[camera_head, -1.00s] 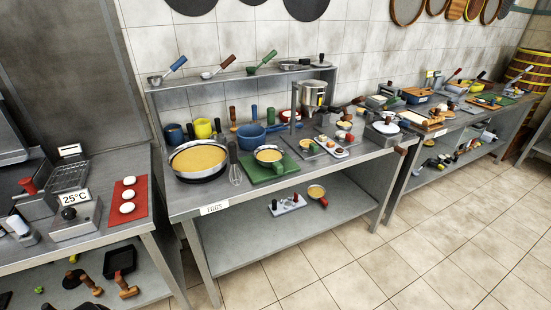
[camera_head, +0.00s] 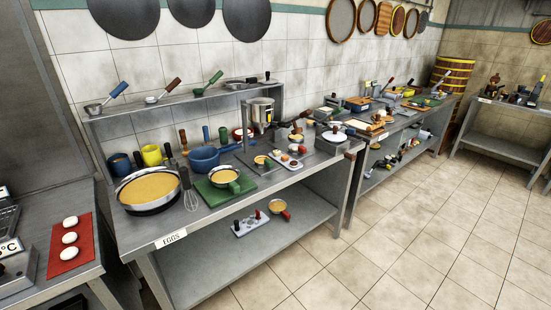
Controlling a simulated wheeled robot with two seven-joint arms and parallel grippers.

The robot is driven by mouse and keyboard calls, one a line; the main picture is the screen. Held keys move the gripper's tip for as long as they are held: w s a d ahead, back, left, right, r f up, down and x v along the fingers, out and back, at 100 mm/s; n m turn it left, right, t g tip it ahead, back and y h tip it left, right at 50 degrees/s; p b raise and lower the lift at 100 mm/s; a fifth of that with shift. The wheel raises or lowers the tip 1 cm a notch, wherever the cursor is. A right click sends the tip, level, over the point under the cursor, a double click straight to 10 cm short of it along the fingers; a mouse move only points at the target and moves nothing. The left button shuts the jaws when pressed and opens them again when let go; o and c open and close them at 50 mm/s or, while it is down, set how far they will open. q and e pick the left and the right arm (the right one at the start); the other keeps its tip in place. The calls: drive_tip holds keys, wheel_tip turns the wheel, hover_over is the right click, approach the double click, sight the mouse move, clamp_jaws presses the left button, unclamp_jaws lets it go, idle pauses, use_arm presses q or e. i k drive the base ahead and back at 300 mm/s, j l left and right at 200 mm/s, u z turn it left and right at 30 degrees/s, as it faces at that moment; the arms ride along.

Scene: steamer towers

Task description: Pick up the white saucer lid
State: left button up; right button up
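A round white lid-like disc (camera_head: 334,136) with a dark knob lies near the right end of the steel table marked EGGS (camera_head: 135,243). It is small in the view, and I cannot tell for certain that it is the white saucer lid. Neither of my grippers shows in the head view.
The table also holds a wide pan of yellow liquid (camera_head: 149,188), a green board (camera_head: 218,196), a blue pot (camera_head: 205,158) and a steel pot (camera_head: 260,112). A red mat (camera_head: 59,260) with white rounds is at left. The tiled floor (camera_head: 390,235) is clear at right.

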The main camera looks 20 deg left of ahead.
sight(335, 136)
drive_tip(key=i+l, duration=0.5)
drive_tip(key=i, duration=0.2)
drive_tip(key=i+l, duration=0.55)
drive_tip(key=i, duration=0.1)
